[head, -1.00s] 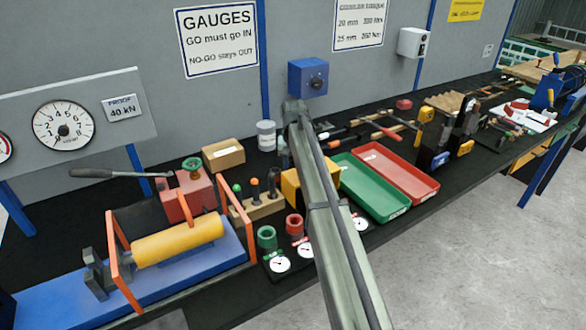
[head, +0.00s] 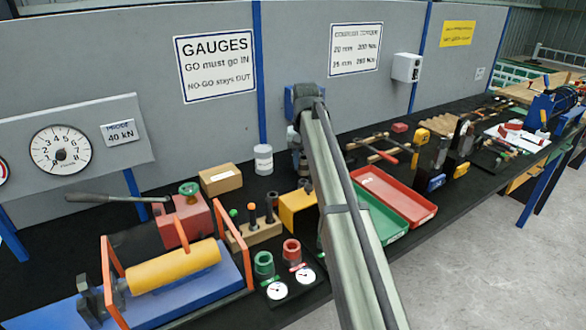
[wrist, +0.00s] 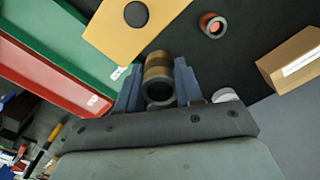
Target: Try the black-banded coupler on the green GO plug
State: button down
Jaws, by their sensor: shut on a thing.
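My gripper (wrist: 157,75) is shut on a coupler (wrist: 158,68), a brownish ring with a dark band and a grey open end. In the head view my gripper (head: 298,142) hangs behind the arm, above the bench near the yellow block, and the held coupler is hard to make out. The wooden gauge stand (head: 255,234) is to its lower left. The green-topped plug (head: 234,213) stands upright at the stand's left end, beside an orange-topped plug (head: 252,208) and a dark post. The gripper is apart from the stand.
A yellow block (head: 293,212) is close below the gripper. Another coupler (wrist: 212,25) stands on the black bench. A cardboard box (head: 220,180) and white can (head: 263,160) are behind the stand. Green (head: 385,222) and red (head: 395,195) trays lie right. Green (head: 263,262) and red (head: 291,250) cups stand in front.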

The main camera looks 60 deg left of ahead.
jog(key=s+d, duration=0.3)
jog(key=d, duration=0.5)
jog(key=s+d+n, duration=0.1)
jog(key=s+d, duration=0.1)
jog(key=d, duration=0.7)
jog(key=shift+s+d+f, duration=0.2)
jog(key=shift+s+d, duration=0.1)
jog(key=shift+s, duration=0.1)
jog(key=shift+f, duration=0.25)
jog(key=shift+f, duration=2.8)
jog(key=shift+f, duration=2.85)
jog(key=c, duration=0.7)
grip_release()
jog(key=shift+o, duration=0.2)
